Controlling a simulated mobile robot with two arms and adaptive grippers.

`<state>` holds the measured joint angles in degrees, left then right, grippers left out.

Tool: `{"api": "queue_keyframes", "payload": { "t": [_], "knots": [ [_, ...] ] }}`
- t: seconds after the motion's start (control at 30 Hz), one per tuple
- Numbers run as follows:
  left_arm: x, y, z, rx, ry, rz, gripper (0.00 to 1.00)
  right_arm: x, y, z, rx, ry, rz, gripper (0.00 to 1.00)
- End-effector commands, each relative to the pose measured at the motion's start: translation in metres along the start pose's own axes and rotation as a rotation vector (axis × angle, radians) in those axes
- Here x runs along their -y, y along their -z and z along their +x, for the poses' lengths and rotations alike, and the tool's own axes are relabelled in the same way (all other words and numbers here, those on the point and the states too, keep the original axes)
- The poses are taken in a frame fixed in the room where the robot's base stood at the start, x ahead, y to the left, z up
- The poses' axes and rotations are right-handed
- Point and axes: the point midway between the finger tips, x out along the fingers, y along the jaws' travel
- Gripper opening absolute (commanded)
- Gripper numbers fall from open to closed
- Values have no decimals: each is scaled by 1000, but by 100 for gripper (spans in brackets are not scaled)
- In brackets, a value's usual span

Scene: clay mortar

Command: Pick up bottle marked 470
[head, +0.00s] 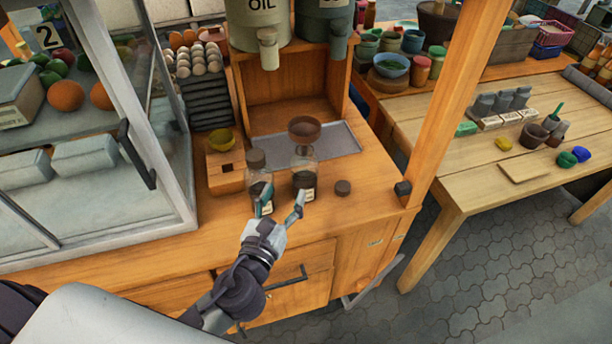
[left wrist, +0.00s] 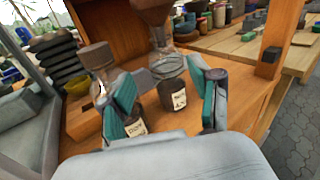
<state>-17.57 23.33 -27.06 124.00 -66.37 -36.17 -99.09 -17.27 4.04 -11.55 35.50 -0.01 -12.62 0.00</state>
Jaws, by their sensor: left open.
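Two clear glass bottles with dark contents and pale labels stand upright on the wooden counter. The left bottle (head: 259,182) has a brown cap; it also shows in the left wrist view (left wrist: 103,73). The right bottle (head: 305,180) has a brown funnel (head: 304,128) at its mouth; it also shows in the left wrist view (left wrist: 173,95). I cannot read 470 on either label. My left gripper (head: 281,203) is open and empty in front of the bottles, its fingers partly covering the left one. In the left wrist view, the right bottle shows between the fingers (left wrist: 160,80).
A wooden box with a yellow bowl (head: 221,139) stands to the left, beside the glass case (head: 110,200). Oil dispensers (head: 257,25) stand behind. A wooden post (head: 446,110) rises at the right.

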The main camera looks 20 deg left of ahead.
Motion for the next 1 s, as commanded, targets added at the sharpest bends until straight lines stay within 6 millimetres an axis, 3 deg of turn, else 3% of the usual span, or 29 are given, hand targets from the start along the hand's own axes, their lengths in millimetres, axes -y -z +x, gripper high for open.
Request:
{"api": "queue_keyframes", "payload": {
  "t": [0.17, 0.5, 0.77, 1.0],
  "knots": [
    [7, -6, 14, 26, 30, 94, 63, -4, 1, -5, -2, -5, -2, 100],
    [8, -7, 76, 23, 27, 88, 63, -9, 2, -17, -1, -11, -4, 100],
    [7, -8, 96, 22, 25, 86, 63, -10, 2, -22, -1, -12, -3, 100],
    [5, -10, 131, 22, 26, 84, 63, -10, 3, -30, -1, -12, -2, 100]
  ]
}}
